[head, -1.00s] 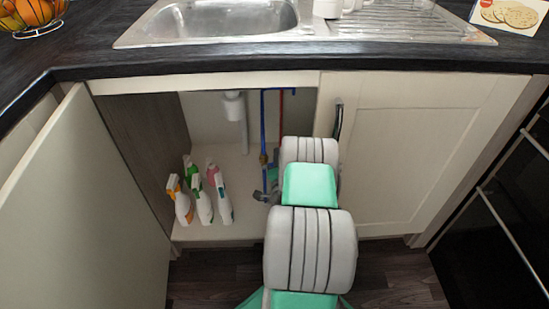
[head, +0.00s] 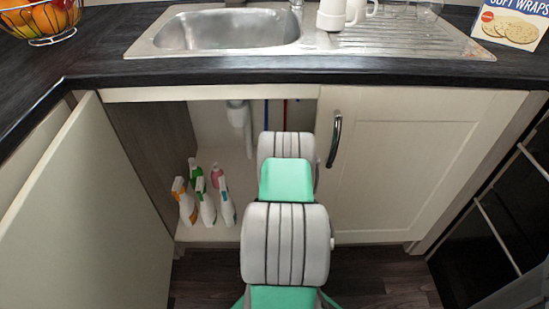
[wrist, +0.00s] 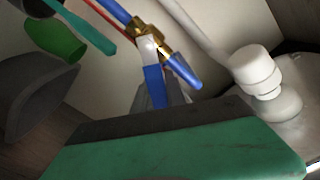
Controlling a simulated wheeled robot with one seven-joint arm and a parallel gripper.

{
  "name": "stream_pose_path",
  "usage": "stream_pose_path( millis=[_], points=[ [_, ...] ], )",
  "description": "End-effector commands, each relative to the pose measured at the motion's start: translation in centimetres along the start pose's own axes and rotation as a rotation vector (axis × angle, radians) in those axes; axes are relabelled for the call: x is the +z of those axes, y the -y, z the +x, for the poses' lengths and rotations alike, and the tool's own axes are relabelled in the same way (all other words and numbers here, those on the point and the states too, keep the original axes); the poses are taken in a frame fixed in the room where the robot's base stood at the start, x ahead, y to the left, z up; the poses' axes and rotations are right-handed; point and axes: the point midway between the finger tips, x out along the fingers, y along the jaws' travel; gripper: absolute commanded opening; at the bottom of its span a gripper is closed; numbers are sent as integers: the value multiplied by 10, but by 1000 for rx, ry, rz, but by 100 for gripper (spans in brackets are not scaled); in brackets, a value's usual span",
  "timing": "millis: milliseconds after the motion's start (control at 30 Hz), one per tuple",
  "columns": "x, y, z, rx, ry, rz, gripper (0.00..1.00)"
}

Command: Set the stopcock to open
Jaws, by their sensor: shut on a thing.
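The stopcock (wrist: 160,45) is a brass valve on a blue pipe (wrist: 183,70) in the wrist view. Its lever (wrist: 153,78) has a silver neck and a blue sleeve. The lever lies slanted to the pipe, neither in line nor square across it. My gripper (wrist: 161,98) is shut on the blue end of the lever; its grey fingers show only in part behind the green gripper body. In the head view my arm hides the stopcock and gripper inside the open cupboard; only the upper part of the blue pipe (head: 266,112) shows.
Several spray bottles (head: 206,200) stand on the cupboard floor, left of my arm. A white drain trap (head: 238,115) hangs behind, and a red pipe (head: 285,112) runs beside the blue one. The left door (head: 95,210) is open; the right door (head: 400,165) is shut.

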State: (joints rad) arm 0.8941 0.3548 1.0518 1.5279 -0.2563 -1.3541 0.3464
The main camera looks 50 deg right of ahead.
Motion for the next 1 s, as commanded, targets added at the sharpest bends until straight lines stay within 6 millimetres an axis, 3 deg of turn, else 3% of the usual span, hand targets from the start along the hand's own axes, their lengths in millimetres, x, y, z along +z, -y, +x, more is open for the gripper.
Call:
stream_pose_path(
  millis=[333, 367, 600, 1000],
  points=[
    [-2, 1, 1, -3, -6, -5, 0],
    [-2, 2, 1, -4, -6, -5, 19],
    [-1, 2, 1, -4, -3, -4, 38],
    [2, 4, 0, -6, 3, -2, 38]
  ],
)
